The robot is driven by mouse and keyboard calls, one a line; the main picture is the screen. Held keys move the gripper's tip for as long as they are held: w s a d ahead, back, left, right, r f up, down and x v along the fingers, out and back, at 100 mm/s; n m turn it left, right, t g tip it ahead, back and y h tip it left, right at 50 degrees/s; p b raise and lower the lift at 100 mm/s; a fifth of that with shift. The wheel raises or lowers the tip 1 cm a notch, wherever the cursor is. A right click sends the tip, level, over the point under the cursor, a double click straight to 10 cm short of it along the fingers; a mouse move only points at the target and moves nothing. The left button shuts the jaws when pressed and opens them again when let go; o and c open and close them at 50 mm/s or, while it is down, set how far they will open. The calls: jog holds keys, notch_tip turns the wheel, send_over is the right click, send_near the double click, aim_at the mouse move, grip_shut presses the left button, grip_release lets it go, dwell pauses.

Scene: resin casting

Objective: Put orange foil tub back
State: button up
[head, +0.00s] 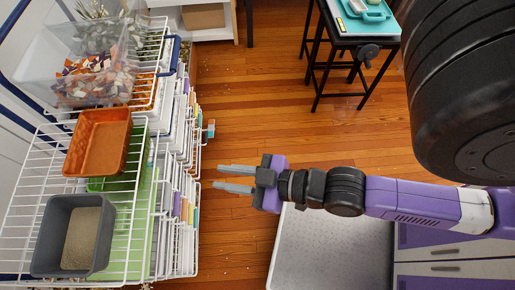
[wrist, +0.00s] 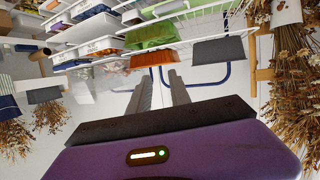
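The orange tub (head: 97,142) sits on the top wire shelf of the white rack (head: 22,214), between a clear bin and a grey tub. I cannot tell whether it is foil. It also shows in the wrist view (wrist: 152,60), beyond my fingers. My gripper (head: 218,177) is open and empty, with its two grey fingers apart and pointing left toward the rack. It hangs right of the rack, clear of the orange tub. In the wrist view my gripper (wrist: 160,77) has nothing between its fingers.
A grey tub (head: 58,232) with tan contents stands in front of the orange tub. A clear bin (head: 38,73) of orange and white scraps stands behind. A green tray (head: 118,183) lies below. A black-legged stand (head: 350,48) is at the back right. Wooden floor (head: 240,95) is open between.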

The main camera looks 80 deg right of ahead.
jog(key=s+a+r+m, duration=0.1)
jog(key=s+r, duration=0.4)
jog(key=s, duration=0.2)
jog(key=shift+s, duration=0.4)
jog(key=shift+d, duration=0.1)
